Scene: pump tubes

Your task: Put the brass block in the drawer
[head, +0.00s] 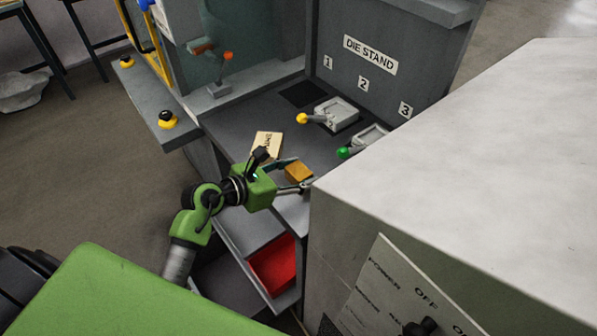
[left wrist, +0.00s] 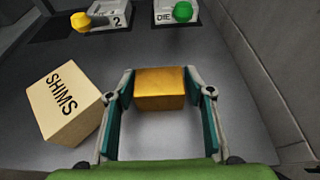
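The brass block (head: 298,172) sits on the grey bench top, in front of the dies. In the left wrist view the brass block (left wrist: 160,88) lies between the far ends of the two fingers, with gaps at its sides. My left gripper (head: 290,174) is open around or just short of it; contact is not clear. It also shows in the left wrist view (left wrist: 160,84). The drawer (head: 274,262) below the bench is pulled out, with a red inside bottom; my left arm passes above and beside it. My right gripper is not in view.
A cream SHIMS box (head: 267,144) stands left of the block, near the left finger. Dies with a yellow knob (head: 302,118) and a green knob (head: 343,153) sit behind. A large pale cabinet (head: 460,170) closes off the right side.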

